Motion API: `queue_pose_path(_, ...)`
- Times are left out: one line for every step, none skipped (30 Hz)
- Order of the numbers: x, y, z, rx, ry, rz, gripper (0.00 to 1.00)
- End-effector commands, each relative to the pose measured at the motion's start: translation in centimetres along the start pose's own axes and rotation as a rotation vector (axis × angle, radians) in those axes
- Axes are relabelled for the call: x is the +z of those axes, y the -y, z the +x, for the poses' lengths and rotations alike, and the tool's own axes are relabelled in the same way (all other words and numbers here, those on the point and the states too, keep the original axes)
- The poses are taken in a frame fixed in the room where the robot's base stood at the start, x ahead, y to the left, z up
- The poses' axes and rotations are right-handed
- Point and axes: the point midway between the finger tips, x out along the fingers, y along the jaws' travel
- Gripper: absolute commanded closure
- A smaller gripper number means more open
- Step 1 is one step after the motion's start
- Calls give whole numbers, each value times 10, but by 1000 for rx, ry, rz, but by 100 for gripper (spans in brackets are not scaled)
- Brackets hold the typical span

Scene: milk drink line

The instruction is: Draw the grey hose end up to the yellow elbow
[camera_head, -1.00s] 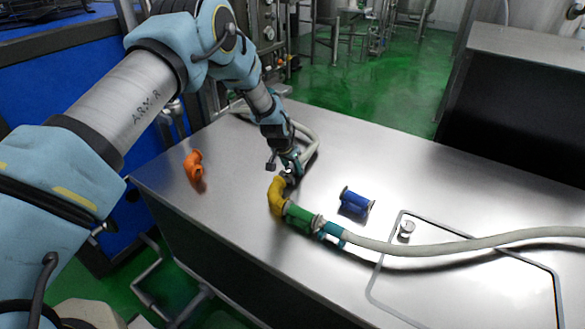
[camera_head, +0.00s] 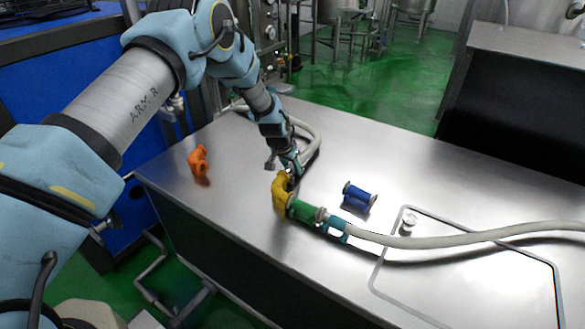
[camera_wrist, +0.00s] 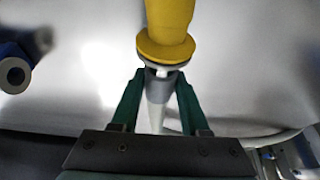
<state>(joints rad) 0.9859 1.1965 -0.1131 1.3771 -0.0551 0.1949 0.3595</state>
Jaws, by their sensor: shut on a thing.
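The yellow elbow (camera_head: 280,191) lies on the steel table, joined at its near end to a green pipe piece (camera_head: 305,211). My gripper (camera_head: 291,168) is at the elbow's far end. In the wrist view my gripper (camera_wrist: 161,82) is shut on the grey hose end (camera_wrist: 163,73), with a teal finger on each side. The hose end faces the flange of the yellow elbow (camera_wrist: 167,42), close to it and roughly in line. I cannot tell whether the faces touch. The grey hose (camera_head: 314,138) curves away behind my gripper, partly hidden by my arm.
A blue spool-shaped piece (camera_head: 358,196) lies right of the elbow. An orange fitting (camera_head: 198,162) stands at the left. A teal coupling (camera_head: 336,228) joins the green piece to another grey hose (camera_head: 450,241) running right. The table between elbow and orange fitting is clear.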

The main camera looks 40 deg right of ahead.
Motion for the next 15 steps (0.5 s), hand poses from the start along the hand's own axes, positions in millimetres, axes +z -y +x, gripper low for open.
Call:
queue_pose_path(0, 0, 0, 0, 1, 0, 100)
queue_pose_path(0, 0, 0, 0, 1, 0, 100)
queue_pose_path(0, 0, 0, 0, 1, 0, 100)
queue_pose_path(0, 0, 0, 0, 1, 0, 100)
queue_pose_path(0, 0, 0, 0, 1, 0, 100)
queue_pose_path(0, 0, 0, 0, 1, 0, 100)
queue_pose_path(0, 0, 0, 0, 1, 0, 100)
queue_pose_path(0, 0, 0, 0, 1, 0, 100)
queue_pose_path(0, 0, 0, 0, 1, 0, 51)
queue_pose_path(0, 0, 0, 0, 1, -1, 47)
queue_pose_path(0, 0, 0, 0, 1, -1, 44)
queue_pose_path(0, 0, 0, 0, 0, -1, 39)
queue_pose_path(0, 0, 0, 0, 0, -1, 36)
queue_pose_path(0, 0, 0, 0, 0, -1, 33)
queue_pose_path(0, 0, 0, 0, 0, -1, 28)
